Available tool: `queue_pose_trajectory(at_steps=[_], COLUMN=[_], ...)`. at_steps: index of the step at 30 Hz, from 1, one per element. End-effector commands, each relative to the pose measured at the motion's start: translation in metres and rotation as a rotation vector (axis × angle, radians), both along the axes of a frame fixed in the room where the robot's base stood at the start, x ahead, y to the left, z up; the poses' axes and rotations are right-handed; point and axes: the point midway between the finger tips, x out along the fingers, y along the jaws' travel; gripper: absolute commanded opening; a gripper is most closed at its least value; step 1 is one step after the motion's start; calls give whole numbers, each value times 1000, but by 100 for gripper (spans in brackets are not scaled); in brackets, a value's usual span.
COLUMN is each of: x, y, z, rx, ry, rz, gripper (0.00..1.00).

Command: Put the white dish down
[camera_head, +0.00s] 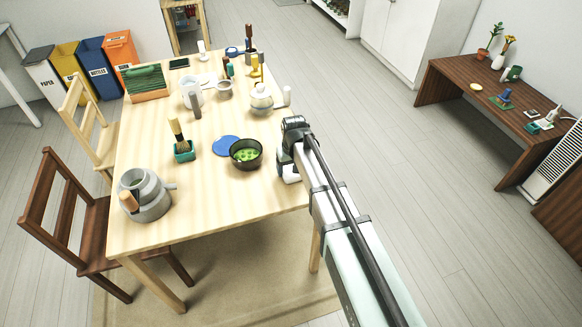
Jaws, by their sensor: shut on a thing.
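My gripper (284,165) is at the right edge of the light wooden table (225,195), low over or at the tabletop. It is shut on the white dish (291,179), of which only a small pale part shows under my wrist. The arm hides the rest, and I cannot tell whether the dish touches the table.
A dark pot with green contents (246,154) stands just left of my gripper, by a blue round mat (226,146). A white lidded pot (261,98) stands behind. A grey pot (146,194) is at the front left. The front middle of the table is clear.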

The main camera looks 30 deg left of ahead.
Motion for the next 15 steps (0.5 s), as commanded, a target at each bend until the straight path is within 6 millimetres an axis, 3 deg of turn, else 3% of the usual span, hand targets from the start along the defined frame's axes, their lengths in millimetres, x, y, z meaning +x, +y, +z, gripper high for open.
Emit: queue_pose_trajectory(at_steps=[9, 15], x=[0, 0], y=[0, 0], z=[-1, 0], rx=[0, 0], ry=[0, 0], rz=[0, 0], gripper=[100, 100])
